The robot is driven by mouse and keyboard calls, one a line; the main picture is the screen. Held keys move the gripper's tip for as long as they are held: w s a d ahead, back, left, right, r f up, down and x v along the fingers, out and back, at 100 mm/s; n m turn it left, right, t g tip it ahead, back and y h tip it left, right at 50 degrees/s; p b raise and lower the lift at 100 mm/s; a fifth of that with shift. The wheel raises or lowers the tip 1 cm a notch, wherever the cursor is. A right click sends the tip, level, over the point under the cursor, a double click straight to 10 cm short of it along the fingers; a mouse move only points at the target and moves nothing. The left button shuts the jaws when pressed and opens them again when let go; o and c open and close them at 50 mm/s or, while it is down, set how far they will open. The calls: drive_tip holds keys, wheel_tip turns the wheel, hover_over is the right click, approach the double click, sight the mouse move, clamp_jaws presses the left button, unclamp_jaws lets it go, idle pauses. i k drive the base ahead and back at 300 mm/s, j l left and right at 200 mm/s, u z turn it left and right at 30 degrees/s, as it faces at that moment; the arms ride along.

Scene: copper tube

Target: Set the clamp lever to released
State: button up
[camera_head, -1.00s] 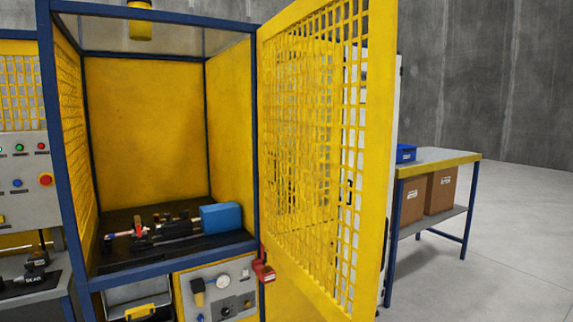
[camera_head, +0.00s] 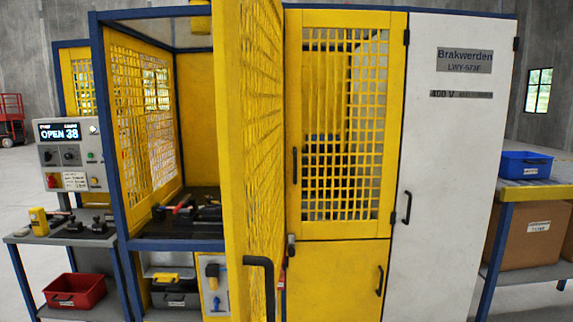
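A fixture with a red handle (camera_head: 184,203) sits on the dark bench inside the yellow and blue enclosure, left of the open mesh door. It is small in the view, so I cannot tell whether the red handle is the clamp lever or what position it is in. The open door (camera_head: 232,150) hides the right part of the bench. My gripper is not in view.
The open door stands out toward me, its black handle (camera_head: 262,268) in front. A white cabinet (camera_head: 445,180) is on the right, beside a table with a blue bin (camera_head: 525,164). A side table (camera_head: 62,236) with tools and a red bin (camera_head: 74,291) are at the left.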

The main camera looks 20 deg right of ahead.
sight(184, 203)
drive_tip(key=j+u, duration=0.15)
drive_tip(key=u, duration=0.25)
drive_tip(key=i+j+u, duration=0.1)
drive_tip(key=u, duration=0.25)
drive_tip(key=i+j+u, duration=0.1)
drive_tip(key=u, duration=0.3)
drive_tip(key=i+j+u, duration=0.1)
drive_tip(key=u, duration=0.3)
drive_tip(key=i+z, duration=0.5)
drive_tip(key=i+j+z, duration=0.25)
drive_tip(key=i+z, duration=0.2)
drive_tip(key=i+l+z, duration=0.25)
drive_tip(key=i, duration=0.55)
drive_tip(key=i+z, duration=0.3)
drive_tip(key=i, duration=0.45)
drive_tip(key=i+l+u, duration=0.1)
